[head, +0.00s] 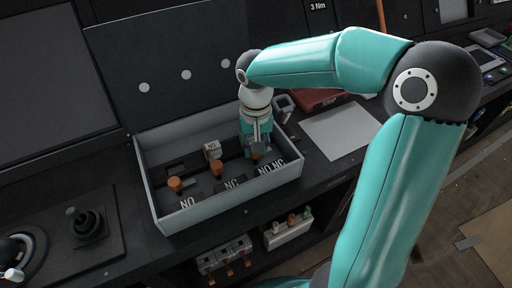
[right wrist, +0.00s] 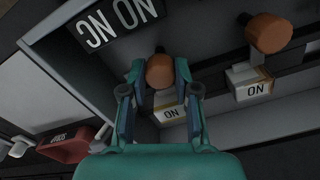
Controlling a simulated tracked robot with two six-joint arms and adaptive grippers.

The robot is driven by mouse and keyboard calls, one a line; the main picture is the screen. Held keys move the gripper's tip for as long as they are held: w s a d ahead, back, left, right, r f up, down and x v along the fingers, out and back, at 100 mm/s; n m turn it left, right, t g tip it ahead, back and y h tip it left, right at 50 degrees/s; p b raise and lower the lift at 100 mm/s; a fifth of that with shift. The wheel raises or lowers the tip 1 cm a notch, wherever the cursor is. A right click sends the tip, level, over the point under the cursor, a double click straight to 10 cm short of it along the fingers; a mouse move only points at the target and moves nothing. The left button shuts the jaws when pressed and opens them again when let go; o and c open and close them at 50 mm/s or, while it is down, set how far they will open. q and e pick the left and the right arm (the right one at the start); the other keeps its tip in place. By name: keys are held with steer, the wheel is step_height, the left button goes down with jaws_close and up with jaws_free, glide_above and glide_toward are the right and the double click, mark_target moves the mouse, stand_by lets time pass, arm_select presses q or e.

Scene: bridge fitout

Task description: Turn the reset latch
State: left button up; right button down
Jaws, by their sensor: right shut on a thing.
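A grey open box (head: 182,218) on the console holds a row of orange-capped latches. One orange cap (head: 175,184) is at the left and another (head: 216,168) in the middle. My right gripper (head: 256,148) reaches down into the right end of the box. In the right wrist view my right gripper (right wrist: 160,80) is shut on the orange cap of the rightmost latch (right wrist: 160,70), a finger on each side. A "NO NC" label (right wrist: 115,24) lies beside this latch. A neighbouring orange cap (right wrist: 268,33) stands apart. Which latch is named reset is not readable. My left gripper is not in view.
White "NO" tags (right wrist: 250,88) stand behind the caps. The box walls rise close around the gripper. A white sheet (head: 340,131) and a red case (head: 314,99) lie right of the box. A joystick (head: 85,220) stands to its left.

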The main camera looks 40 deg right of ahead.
steer(key=shift+m, duration=0.5)
steer(key=c, duration=0.9)
jaws_free()
steer(key=shift+o, duration=0.2)
step_height(320, 180, up, 12)
steer(key=shift+s+f, duration=0.1)
